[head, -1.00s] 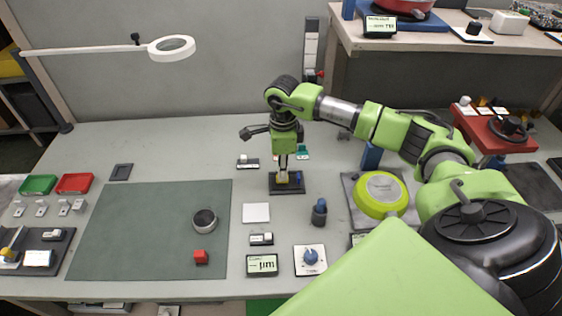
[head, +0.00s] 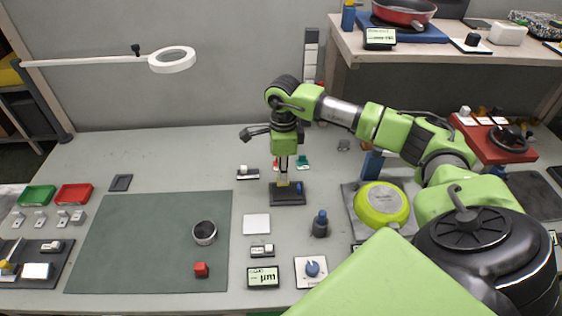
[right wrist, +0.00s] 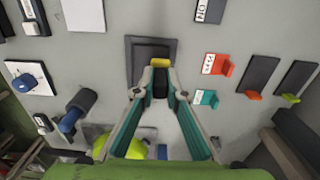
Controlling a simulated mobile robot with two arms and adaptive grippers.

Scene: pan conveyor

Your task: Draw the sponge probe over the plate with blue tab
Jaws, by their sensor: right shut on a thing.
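My right gripper (head: 284,172) is shut on the sponge probe, whose yellow sponge (head: 283,182) shows below the fingertips. The yellow end also shows between the fingertips in the right wrist view (right wrist: 160,63). It hangs over a dark rectangular tray (head: 287,200); whether it touches the tray is hard to tell. A small blue piece (head: 299,188) shows at the tray's right side; I cannot tell whether it is the blue tab. In the right wrist view, small plates with a red tab (right wrist: 227,66) and a teal tab (right wrist: 207,98) lie beside the tray. My left gripper is not in view.

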